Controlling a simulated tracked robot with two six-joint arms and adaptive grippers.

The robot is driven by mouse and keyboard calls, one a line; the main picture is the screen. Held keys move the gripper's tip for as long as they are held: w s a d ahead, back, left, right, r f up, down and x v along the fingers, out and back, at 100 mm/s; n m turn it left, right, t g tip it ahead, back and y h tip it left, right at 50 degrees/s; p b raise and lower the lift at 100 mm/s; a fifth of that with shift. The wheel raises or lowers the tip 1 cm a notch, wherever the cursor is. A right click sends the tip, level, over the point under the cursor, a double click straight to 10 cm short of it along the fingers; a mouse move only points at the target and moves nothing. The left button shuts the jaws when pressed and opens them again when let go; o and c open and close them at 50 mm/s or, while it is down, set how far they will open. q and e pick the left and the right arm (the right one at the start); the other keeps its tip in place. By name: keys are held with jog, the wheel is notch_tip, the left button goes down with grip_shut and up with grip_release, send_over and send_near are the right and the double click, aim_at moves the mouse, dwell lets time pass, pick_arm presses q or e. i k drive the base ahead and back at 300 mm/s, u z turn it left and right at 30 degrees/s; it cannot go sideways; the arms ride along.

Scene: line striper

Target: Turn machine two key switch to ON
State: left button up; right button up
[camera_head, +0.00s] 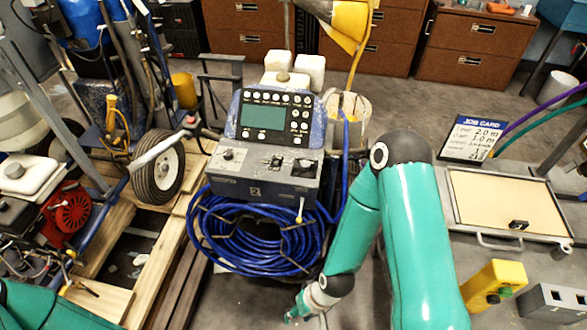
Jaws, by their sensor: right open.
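Machine two is a grey and blue console (262,185) with a "2" on its front, left of centre. Its upper face has a dark screen (263,116) and rows of round white buttons. The lower panel has a small knob-like switch (228,155) at its left, which may be the key switch; its setting is too small to read. My right gripper (294,314) is low at the bottom edge, below and right of the console, open and apart from the panel. Part of my left arm (45,308) shows at the bottom left; its gripper is out of view.
A coiled blue hose (250,240) hangs below the panel. A wheel (157,172) and wooden planks (160,265) lie left. Right are a job card (472,137), a tray (510,200) and a yellow button box (494,285). Brown drawers (470,45) stand behind.

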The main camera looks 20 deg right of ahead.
aim_at(305, 164)
jog(key=z, duration=0.15)
jog(key=i, duration=0.9)
jog(key=u, duration=0.1)
